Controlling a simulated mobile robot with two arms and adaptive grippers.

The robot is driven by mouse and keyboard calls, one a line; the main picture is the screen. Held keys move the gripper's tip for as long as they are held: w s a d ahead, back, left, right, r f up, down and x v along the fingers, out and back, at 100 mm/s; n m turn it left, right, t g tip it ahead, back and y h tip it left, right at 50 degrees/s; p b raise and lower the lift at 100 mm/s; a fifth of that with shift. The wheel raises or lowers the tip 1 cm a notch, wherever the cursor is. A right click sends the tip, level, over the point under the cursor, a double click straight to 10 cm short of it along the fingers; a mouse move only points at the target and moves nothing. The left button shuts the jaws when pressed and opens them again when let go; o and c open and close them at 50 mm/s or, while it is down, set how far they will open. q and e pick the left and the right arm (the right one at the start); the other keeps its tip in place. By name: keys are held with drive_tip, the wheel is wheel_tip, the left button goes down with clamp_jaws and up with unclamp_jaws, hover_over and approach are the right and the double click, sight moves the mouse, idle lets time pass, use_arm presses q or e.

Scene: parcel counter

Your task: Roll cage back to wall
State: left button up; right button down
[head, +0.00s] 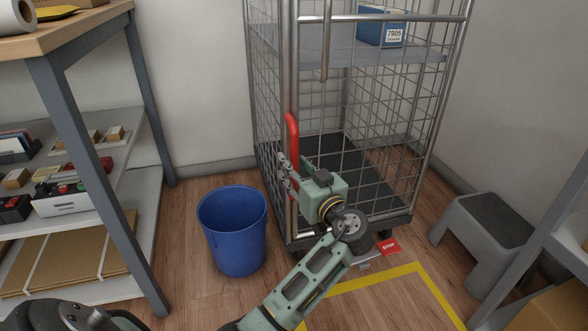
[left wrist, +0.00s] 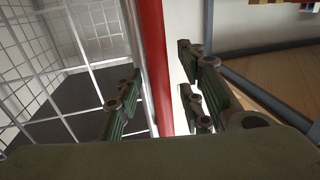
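The roll cage (head: 345,110) is a grey wire-mesh cage with a dark base, standing in the corner near the walls (head: 205,90). A red vertical handle (head: 291,135) is on its front left post; it also shows in the left wrist view (left wrist: 153,60). My left gripper (head: 287,172) is at the lower part of this handle. In the left wrist view its fingers (left wrist: 160,105) are apart, one on each side of the red bar, with a gap on the right side. My right gripper is not in view.
A blue bin (head: 234,232) stands just left of the cage. A grey step stool (head: 488,235) is at the right. Yellow floor tape (head: 375,280) and a red STOP plate (head: 389,246) lie in front. A blue box (head: 382,25) sits on the cage shelf. Shelving (head: 95,185) stands left.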

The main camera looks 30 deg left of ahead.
use_arm(q)
drive_tip(key=shift+w+a, duration=0.2)
drive_tip(key=shift+a, duration=0.15)
drive_tip(key=shift+c, duration=0.6)
clamp_jaws()
